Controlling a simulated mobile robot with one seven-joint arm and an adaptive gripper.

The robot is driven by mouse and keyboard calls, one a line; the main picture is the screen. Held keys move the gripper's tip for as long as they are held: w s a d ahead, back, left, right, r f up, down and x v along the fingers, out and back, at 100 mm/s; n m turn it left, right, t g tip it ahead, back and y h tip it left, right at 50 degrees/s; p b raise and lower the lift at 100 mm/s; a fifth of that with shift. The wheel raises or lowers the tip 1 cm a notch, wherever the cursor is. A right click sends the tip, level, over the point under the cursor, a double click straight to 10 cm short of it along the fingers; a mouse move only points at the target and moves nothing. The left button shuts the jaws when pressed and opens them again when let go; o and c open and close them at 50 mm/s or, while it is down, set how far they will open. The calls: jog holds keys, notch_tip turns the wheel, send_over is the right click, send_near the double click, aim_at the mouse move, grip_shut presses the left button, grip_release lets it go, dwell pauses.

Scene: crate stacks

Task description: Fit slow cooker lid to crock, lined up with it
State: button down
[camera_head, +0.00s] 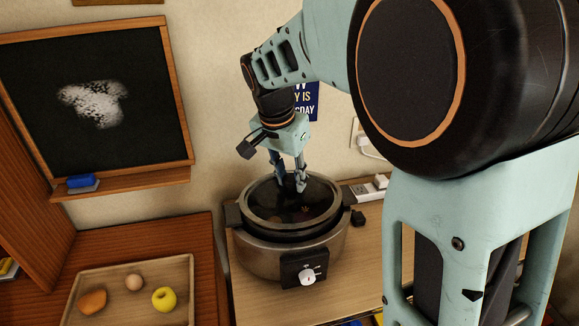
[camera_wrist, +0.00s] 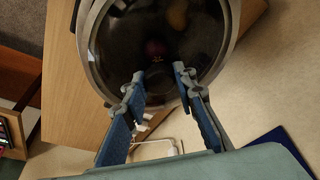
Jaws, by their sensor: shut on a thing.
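The slow cooker crock (camera_head: 262,256) is a grey-brown pot with dark side handles and a control panel with a white dial (camera_head: 307,277). It stands on a light wooden surface. The round glass lid with a metal rim (camera_head: 250,212) is over its mouth, and it fills the upper middle of the wrist view (camera_wrist: 118,52). My gripper (camera_head: 291,186) is above the lid's middle and shut on it, apparently at the knob, which the fingers (camera_wrist: 158,82) mostly hide. Whether the lid touches the crock's rim is not clear. Food shows dimly through the glass.
A wooden tray (camera_head: 186,262) with a yellow apple, an egg and an orange-brown item lies at the left. The wall is close behind.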

jog(key=shift+f+b, duration=0.3)
jog(key=shift+f, duration=0.35)
jog(key=shift+f, duration=0.15)
dwell(0.5)
jog(key=c, duration=1)
grip_release()
jog(key=shift+r+p, duration=2.35)
jog(key=shift+r, duration=1.2)
